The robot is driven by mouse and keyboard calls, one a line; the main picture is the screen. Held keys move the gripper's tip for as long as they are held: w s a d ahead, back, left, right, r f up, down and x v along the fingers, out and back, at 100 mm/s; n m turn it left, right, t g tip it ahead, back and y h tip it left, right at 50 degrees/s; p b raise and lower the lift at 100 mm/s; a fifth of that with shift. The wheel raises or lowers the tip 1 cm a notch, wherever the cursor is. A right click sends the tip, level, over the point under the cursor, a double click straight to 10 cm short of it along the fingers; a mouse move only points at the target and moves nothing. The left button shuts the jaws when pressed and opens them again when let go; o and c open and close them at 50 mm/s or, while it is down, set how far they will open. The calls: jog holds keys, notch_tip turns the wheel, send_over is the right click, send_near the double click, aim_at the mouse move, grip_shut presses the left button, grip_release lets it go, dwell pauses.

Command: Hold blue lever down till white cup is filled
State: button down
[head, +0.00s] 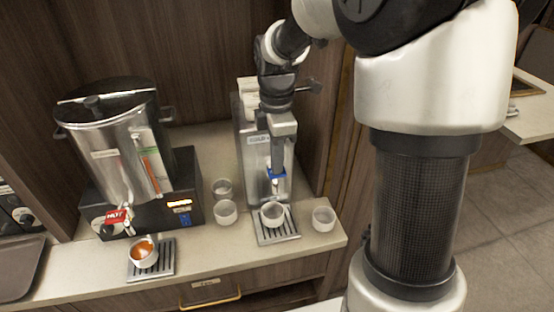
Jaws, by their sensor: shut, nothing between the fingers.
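The blue lever (270,175) is on the front of the steel dispenser (249,163), above its drip tray (264,239). My gripper (277,168) points down with its fingers shut at the lever, partly covering it. I cannot tell whether the fingertips press on it or only touch it. A white cup (272,222) stands upright on the drip tray below the lever. Its inside looks pale, and I cannot make out how full it is.
On the left stands a steel urn (118,160) with a red tag, and a cup of orange-brown liquid (144,258) on its tray. Other white cups stand on the counter, left (225,213) and right (323,219) of the dispenser's tray. The counter ends just beyond the right cup.

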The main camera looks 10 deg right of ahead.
jog(key=b, duration=0.1)
jog(key=f+t+b, duration=0.1)
jog(key=b, duration=0.1)
jog(key=shift+s+f+b, duration=0.25)
jog(key=shift+s+b, duration=0.05)
jog(key=t+b, duration=0.2)
jog(key=b, duration=0.1)
jog(key=shift+s+f, duration=0.4)
jog(key=shift+r, duration=0.2)
dwell(2.7)
